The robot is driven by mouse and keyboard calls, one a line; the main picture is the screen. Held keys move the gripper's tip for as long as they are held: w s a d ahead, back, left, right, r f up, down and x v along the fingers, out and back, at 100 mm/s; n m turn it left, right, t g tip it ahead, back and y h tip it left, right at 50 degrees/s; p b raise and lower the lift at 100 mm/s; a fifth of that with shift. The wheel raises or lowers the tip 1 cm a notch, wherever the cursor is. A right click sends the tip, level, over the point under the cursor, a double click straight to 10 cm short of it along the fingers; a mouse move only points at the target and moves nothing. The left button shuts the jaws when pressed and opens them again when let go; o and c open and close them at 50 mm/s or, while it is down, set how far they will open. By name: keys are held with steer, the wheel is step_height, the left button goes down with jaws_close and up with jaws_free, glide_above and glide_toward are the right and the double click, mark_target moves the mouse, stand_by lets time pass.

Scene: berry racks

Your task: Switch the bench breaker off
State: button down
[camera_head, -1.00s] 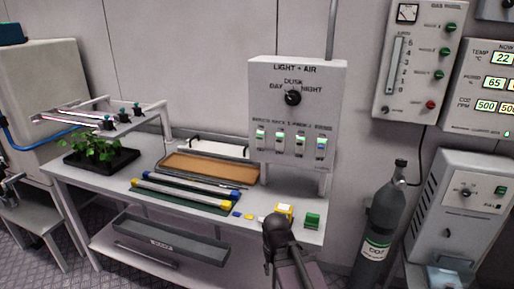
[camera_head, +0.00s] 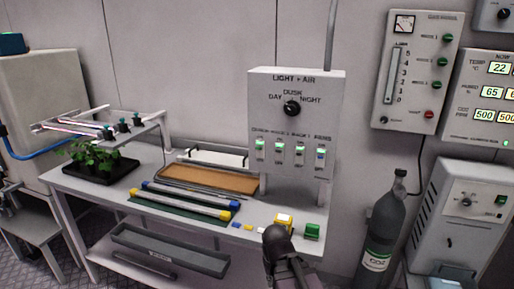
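The grey LIGHT + AIR panel (camera_head: 262,105) stands at the back right of the bench (camera_head: 70,184). It has a black dial under DAY, DUSK and NIGHT. Below is a row of several small breaker switches, with labels too small to read surely. The leftmost switch (camera_head: 260,147) shows a green patch at its top; its label may read bench. The rightmost switch (camera_head: 320,155) looks bluish. My gripper (camera_head: 277,238) is a dark shape at the bench's front edge, below and apart from the panel. Its fingers cannot be made out.
A yellow box (camera_head: 283,221) and a green block (camera_head: 312,232) lie on the bench near my gripper. Tubes with yellow ends (camera_head: 185,205) and a brown board (camera_head: 210,180) lie left. A dark gas cylinder (camera_head: 384,225) stands right. The space before the panel's switches looks clear.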

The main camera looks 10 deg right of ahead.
steer(key=w+r+m+t+h+p, duration=0.2)
steer(key=w+r+p, duration=0.3)
steer(key=r+p, duration=0.55)
steer(key=w+r+m+t+h+p, duration=0.1)
steer(key=w+r+m+t+p, duration=0.1)
steer(key=w+r+p, duration=0.6)
steer(key=m+t+h+p, duration=0.2)
steer(key=t+p, duration=0.2)
steer(key=p, duration=1.4)
glide_toward(261, 145)
steer(key=v, duration=0.4)
steer(key=shift+w+f, duration=0.15)
steer(key=shift+f, duration=0.05)
steer(key=shift+w+d+f, duration=0.1)
steer(key=shift+f, duration=0.05)
steer(key=shift+b+x, duration=3.45)
steer(key=shift+x, duration=1.4)
steer(key=shift+w, duration=0.15)
steer(key=shift+d+t+b, duration=0.2)
steer(key=shift+t+b, duration=0.1)
steer(key=shift+a, duration=0.1)
